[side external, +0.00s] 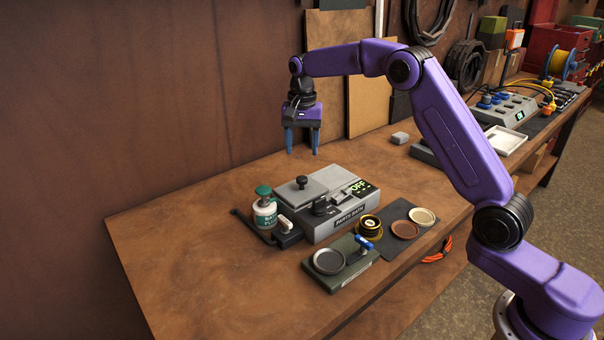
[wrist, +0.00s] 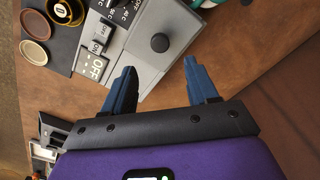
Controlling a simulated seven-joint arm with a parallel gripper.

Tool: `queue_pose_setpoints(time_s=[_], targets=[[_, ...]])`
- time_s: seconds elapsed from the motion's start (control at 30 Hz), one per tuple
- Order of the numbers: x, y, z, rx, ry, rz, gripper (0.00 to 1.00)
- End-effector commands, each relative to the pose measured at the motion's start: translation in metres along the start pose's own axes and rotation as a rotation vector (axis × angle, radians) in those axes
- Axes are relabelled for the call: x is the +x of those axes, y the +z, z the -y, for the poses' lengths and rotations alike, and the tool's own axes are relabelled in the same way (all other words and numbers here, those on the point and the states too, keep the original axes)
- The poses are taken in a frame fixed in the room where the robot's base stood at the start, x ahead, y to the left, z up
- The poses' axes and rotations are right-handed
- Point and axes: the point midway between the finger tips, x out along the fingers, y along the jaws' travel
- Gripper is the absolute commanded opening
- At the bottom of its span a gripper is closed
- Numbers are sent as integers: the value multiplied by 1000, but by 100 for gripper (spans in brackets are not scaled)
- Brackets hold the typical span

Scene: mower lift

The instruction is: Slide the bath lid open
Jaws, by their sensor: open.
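The parts bath (side external: 338,208) is a grey box on the wooden bench, labelled PARTS BATH, with a display reading OFF. Its flat grey lid (side external: 290,194) carries a black knob (side external: 302,182) and covers the left part of the top. In the wrist view the lid (wrist: 178,25) and its round black knob (wrist: 160,42) show beyond the fingers. My gripper (side external: 302,152) hangs above and behind the bath, fingers down, open and empty. Its two blue fingers (wrist: 160,82) are apart in the wrist view, and nothing is between them. The bath's inside is hidden.
A green-capped bottle (side external: 264,208) and a black plug block (side external: 286,234) stand left of the bath. A green stand with a round dish (side external: 328,261) is in front. A dark mat (side external: 398,243) with small dishes lies right. The bench's left side is clear.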

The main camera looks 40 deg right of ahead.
Motion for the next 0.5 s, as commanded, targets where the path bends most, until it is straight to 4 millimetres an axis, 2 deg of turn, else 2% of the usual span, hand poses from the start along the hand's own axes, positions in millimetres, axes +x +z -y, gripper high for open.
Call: queue_pose_setpoints(time_s=[0.03,0.23,0.5], targets=[[11,0,-1,0,4,3,58],[48,0,-1,0,4,3,58],[81,0,0,-1,1,1,58]])
